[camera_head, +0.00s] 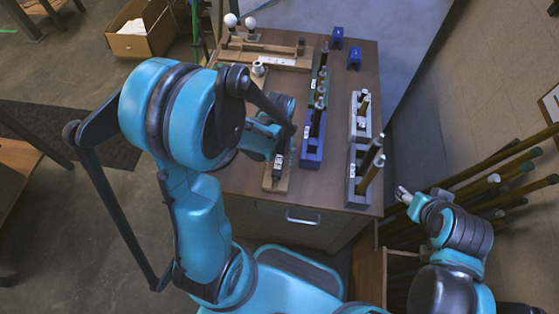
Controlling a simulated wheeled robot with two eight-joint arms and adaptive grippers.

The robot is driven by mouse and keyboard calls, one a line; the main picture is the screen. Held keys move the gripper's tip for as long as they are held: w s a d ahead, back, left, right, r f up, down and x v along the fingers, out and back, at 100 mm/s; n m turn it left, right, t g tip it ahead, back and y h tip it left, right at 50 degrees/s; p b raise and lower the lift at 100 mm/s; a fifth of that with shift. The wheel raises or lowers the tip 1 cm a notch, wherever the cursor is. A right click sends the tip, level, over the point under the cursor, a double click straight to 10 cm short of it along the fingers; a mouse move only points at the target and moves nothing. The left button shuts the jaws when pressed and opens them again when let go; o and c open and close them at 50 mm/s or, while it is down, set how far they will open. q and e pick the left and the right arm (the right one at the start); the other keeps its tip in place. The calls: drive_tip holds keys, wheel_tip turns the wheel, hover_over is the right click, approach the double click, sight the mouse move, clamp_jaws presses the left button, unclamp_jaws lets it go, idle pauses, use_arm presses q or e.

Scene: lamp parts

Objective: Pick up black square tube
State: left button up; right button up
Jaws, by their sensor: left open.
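A blue holder (311,152) stands on the table, with dark upright tubes (317,122) in it; one of these looks like the black square tube, though its shape is too small to be sure. My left gripper (281,140) is over the table, just left of the blue holder, above a narrow wooden board (272,184). It is open, and its fingers are partly hidden by my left arm. A dark piece with a pale mark lies below it at the board. My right gripper (404,195) is off the table's right edge, away from the holders; its jaws are too small to read.
Grey holders (356,190) with upright brass and dark tubes stand near the table's right edge. A wooden fixture (265,50) with white bulbs is at the back, with blue blocks (354,58) to its right. Long poles (500,185) lean at the right.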

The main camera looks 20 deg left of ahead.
use_arm(q)
clamp_jaws()
drive_tip(key=shift+r, duration=0.1)
